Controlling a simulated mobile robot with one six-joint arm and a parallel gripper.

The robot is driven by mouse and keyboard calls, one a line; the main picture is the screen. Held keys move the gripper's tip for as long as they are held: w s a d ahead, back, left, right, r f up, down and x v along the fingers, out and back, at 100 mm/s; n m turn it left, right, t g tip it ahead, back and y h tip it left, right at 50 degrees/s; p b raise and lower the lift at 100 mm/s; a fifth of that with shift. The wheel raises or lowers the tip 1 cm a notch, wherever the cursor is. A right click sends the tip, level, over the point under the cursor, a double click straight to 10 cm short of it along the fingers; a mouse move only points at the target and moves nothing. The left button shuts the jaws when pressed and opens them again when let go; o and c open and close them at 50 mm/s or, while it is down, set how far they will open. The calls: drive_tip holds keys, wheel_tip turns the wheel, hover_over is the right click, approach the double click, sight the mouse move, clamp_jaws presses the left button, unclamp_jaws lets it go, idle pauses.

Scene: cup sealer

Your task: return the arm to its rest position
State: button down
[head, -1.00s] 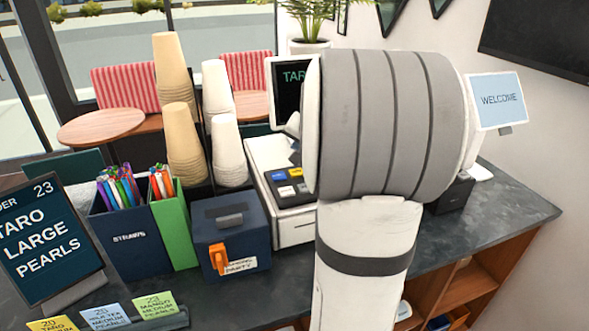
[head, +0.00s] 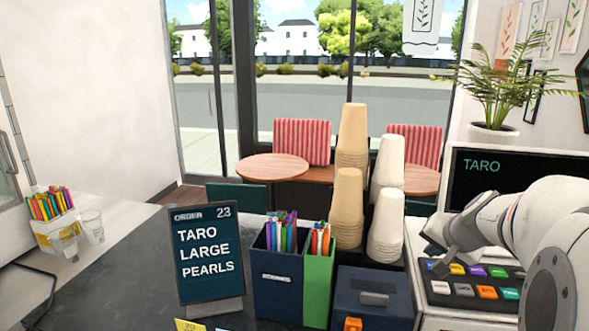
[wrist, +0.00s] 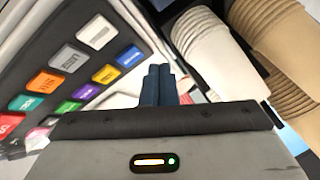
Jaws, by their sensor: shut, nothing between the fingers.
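My gripper (wrist: 158,86) shows in the wrist view with its two dark blue fingers together and nothing between them. It is over the side of the keypad (wrist: 85,70) with coloured buttons, close to the stacked cups. In the head view my white and grey arm reaches in from the right edge, and its end is above the keypad (head: 470,290), in front of the dark TARO screen (head: 485,165). Whether the fingers touch anything is not clear.
Tan cup stacks (head: 348,205) and white cup stacks (head: 386,225) stand left of the keypad machine. A dark blue box (head: 372,300), straw holders (head: 278,285) and an order sign (head: 208,255) stand on the counter. The counter left of the sign (head: 110,275) is mostly clear.

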drive_tip(key=s+a+f+n+g+y, duration=0.1)
drive_tip(key=s+a+n, duration=0.1)
drive_tip(key=s+a, duration=0.4)
drive_tip(key=s+a+f+n+g, duration=0.1)
drive_tip(key=s+a+n+g, duration=0.2)
drive_tip(key=a, duration=0.4)
drive_tip(key=s+a+f+n, duration=0.1)
drive_tip(key=s+a, duration=0.1)
drive_tip(key=s, duration=0.4)
drive_tip(key=s+a+f+n+h, duration=0.1)
drive_tip(key=s+a+f+n, duration=0.1)
drive_tip(key=s, duration=0.4)
drive_tip(key=shift+s+a+g, duration=0.15)
drive_tip(key=shift+a+g, duration=0.05)
drive_tip(key=shift+g, duration=0.1)
